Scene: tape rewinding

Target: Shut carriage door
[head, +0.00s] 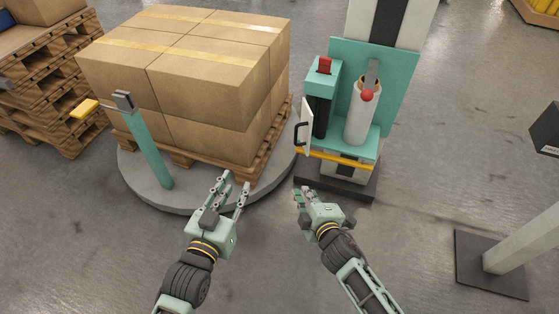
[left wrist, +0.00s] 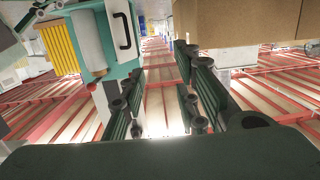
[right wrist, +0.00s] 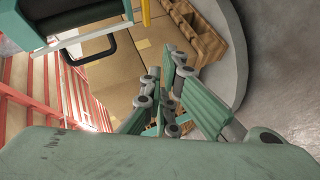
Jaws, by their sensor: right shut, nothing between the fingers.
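The carriage door (head: 307,122) is a white panel with a black handle (head: 299,134). It stands open at the left side of the teal carriage (head: 352,143), which holds a film roll (head: 362,112) and a dark roller (head: 321,116). The door also shows in the left wrist view (left wrist: 119,15), and its handle in the right wrist view (right wrist: 92,58). My left gripper (head: 232,183) is open and empty, before the pallet load. My right gripper (head: 303,191) is shut and empty, in front of the carriage and nearer to me, apart from the door.
Boxes (head: 200,75) on a wooden pallet (head: 270,148) stand on a round grey turntable (head: 128,177) at left. A teal post (head: 150,150) with a yellow handle stands at its edge. A yellow bar (head: 335,159) crosses the carriage's front.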

